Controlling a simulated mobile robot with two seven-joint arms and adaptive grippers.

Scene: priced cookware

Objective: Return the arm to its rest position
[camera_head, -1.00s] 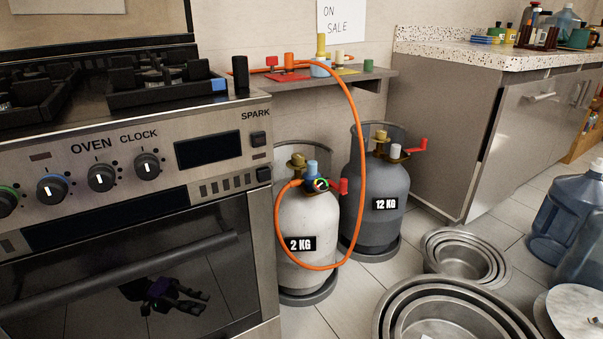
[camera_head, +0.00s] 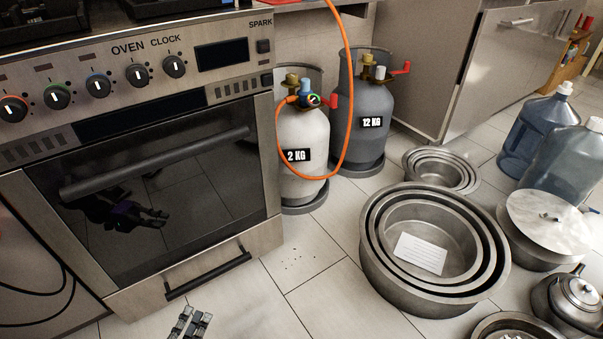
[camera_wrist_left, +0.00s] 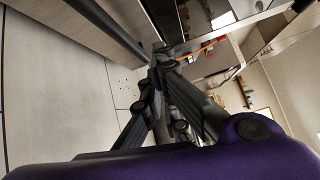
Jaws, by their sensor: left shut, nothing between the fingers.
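My left gripper (camera_head: 190,322) shows at the bottom edge of the head view, low in front of the oven drawer. Only its fingertips are in the picture there. In the left wrist view the gripper (camera_wrist_left: 158,72) has its fingers together with nothing between them. It touches nothing that I can see. My right gripper is not in view.
The oven (camera_head: 160,170) fills the left side. A white gas cylinder (camera_head: 303,135) with an orange hose and a grey cylinder (camera_head: 365,100) stand behind. Nested metal pans (camera_head: 375,265), a lidded pot (camera_head: 545,225) and a kettle (camera_head: 580,300) occupy the floor right. Tiles at centre are mostly clear.

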